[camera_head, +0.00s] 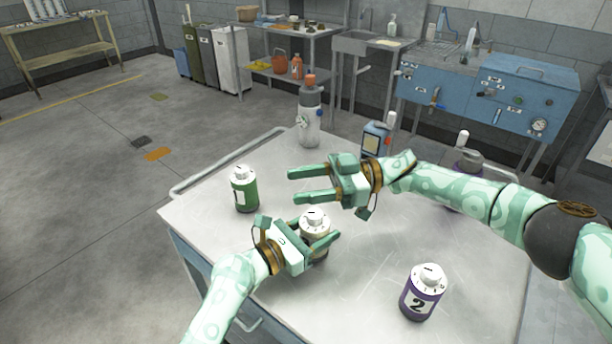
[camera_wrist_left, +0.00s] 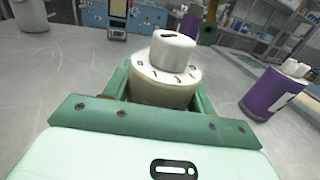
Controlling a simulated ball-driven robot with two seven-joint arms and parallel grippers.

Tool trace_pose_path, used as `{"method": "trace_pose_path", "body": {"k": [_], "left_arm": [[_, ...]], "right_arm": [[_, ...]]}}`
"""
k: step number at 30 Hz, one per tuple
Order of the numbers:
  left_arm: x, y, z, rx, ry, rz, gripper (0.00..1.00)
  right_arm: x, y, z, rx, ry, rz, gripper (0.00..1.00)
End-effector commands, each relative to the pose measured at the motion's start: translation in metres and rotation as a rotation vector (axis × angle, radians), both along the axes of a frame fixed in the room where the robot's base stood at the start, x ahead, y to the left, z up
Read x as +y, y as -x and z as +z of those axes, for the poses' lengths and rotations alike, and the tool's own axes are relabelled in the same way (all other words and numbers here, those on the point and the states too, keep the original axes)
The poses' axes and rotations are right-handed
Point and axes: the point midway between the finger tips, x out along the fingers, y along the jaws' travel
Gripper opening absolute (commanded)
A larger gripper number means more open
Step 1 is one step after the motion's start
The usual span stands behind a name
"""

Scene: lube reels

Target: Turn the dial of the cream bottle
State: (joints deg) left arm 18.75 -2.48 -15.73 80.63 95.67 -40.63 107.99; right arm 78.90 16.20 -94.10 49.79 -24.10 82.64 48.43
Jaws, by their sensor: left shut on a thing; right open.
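The cream bottle (camera_head: 316,222) stands upright on the table, with a white dial on top that has dark marks around it. In the left wrist view the cream bottle (camera_wrist_left: 160,92) sits between the green fingers, its white dial (camera_wrist_left: 174,50) above them. My left gripper (camera_head: 322,243) is shut on the bottle's body, below the dial. My right gripper (camera_head: 292,186) is open and empty, behind and slightly left of the cream bottle, its fingers pointing left. The bottle's lower body is partly hidden by the left fingers.
A green bottle (camera_head: 244,190) stands at the left. A purple bottle (camera_head: 421,294) marked 2 stands at the front right and shows in the left wrist view (camera_wrist_left: 272,96). A grey-white bottle (camera_head: 309,118) and a blue container (camera_head: 376,140) stand at the back. The steel table (camera_head: 345,300) is clear at the front middle.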

Motion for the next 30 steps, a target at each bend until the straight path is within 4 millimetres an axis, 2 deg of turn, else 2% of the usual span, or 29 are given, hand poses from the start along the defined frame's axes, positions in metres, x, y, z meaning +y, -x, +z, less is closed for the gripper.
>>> {"method": "trace_pose_path", "body": {"k": [3,6,15,17,20,21,25,28,30], "left_arm": [[0.0,0.0,-0.001,0.001,-0.001,0.001,0.25],[0.0,0.0,-0.001,0.001,-0.001,0.001,0.25],[0.001,0.0,-0.001,0.001,-0.001,0.001,0.25],[0.001,0.0,-0.001,0.001,-0.001,0.001,0.25],[0.001,0.0,-0.001,0.001,-0.001,0.001,0.25],[0.0,0.0,-0.001,0.001,-0.001,0.001,0.25],[0.0,0.0,-0.001,0.001,0.0,0.001,0.25],[0.0,0.0,-0.001,0.001,0.0,0.0,0.25],[0.0,0.0,-0.001,0.001,0.0,0.0,0.25]], "right_arm": [[0.0,0.0,0.015,0.0,0.0,0.001,0.53],[0.0,0.0,0.021,0.0,0.001,-0.001,0.53],[0.0,0.0,0.021,0.003,0.001,-0.001,0.52],[-0.005,0.0,0.013,0.017,0.004,-0.01,0.52],[-0.035,0.003,-0.017,0.085,0.004,-0.056,0.52],[-0.05,0.007,-0.031,0.116,-0.007,-0.089,0.52],[-0.089,0.02,-0.069,0.139,-0.035,-0.263,0.52],[-0.098,0.021,-0.077,0.096,-0.03,-0.37,0.52],[-0.093,0.018,-0.076,0.059,-0.025,-0.408,0.52]]}}
